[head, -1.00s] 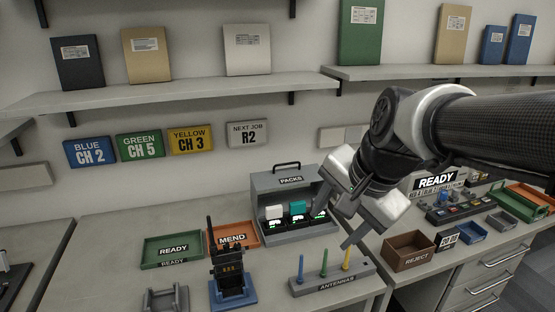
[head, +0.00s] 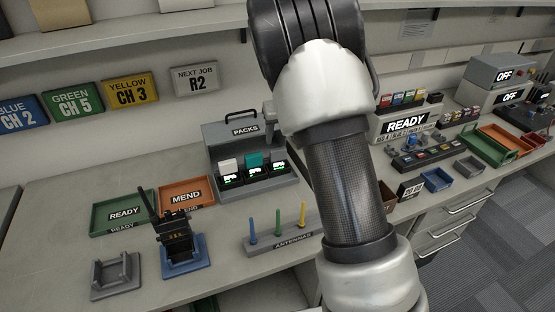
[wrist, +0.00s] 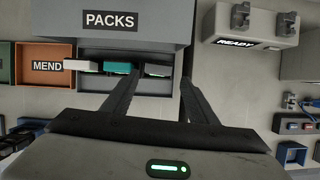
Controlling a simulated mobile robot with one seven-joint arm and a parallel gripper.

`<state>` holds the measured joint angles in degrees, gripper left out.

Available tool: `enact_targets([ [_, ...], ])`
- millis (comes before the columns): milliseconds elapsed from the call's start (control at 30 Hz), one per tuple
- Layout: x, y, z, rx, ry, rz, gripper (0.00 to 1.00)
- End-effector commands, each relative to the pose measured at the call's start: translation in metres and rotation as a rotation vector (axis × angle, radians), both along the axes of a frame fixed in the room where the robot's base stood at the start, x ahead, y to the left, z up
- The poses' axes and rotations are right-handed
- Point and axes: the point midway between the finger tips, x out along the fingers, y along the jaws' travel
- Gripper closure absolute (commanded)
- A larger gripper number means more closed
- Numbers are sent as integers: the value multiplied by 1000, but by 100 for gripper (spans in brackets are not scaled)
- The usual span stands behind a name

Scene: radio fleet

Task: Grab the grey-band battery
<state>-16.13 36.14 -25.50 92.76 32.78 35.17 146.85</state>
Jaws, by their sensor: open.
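The grey PACKS charger box (head: 222,136) stands on the bench, with a row of packs in its front. A white-topped pack (head: 228,164) is at left and a teal-topped pack (head: 256,159) in the middle. Another slot at the right end has a lit green display; its pack's band colour is not clear in the head view. In the wrist view, the white pack (wrist: 80,65), the teal pack (wrist: 117,68) and a pale greyish pack (wrist: 158,71) show under the PACKS lid. My gripper (wrist: 158,80) is open and empty, its fingers around the rightmost pack's position in the picture. In the head view my arm mostly hides it.
An antenna rack (head: 278,240) with blue, green and yellow antennas stands in front of the box. The orange MEND tray (head: 187,193), green READY tray (head: 124,214) and a radio in a blue stand (head: 184,262) are at left. A READY unit (head: 405,124) is at right.

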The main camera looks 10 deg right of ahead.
Motion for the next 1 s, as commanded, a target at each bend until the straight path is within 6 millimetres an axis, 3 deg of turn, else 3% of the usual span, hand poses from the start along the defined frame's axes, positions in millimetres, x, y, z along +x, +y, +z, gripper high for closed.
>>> enact_targets([
  [100,10,1,-28,0,2,-1,47],
  [300,24,3,-61,-1,1,1,47],
  [567,31,5,-78,0,1,1,47],
  [800,42,8,-111,-1,2,1,47],
  [1000,47,9,-120,0,-1,1,47],
])
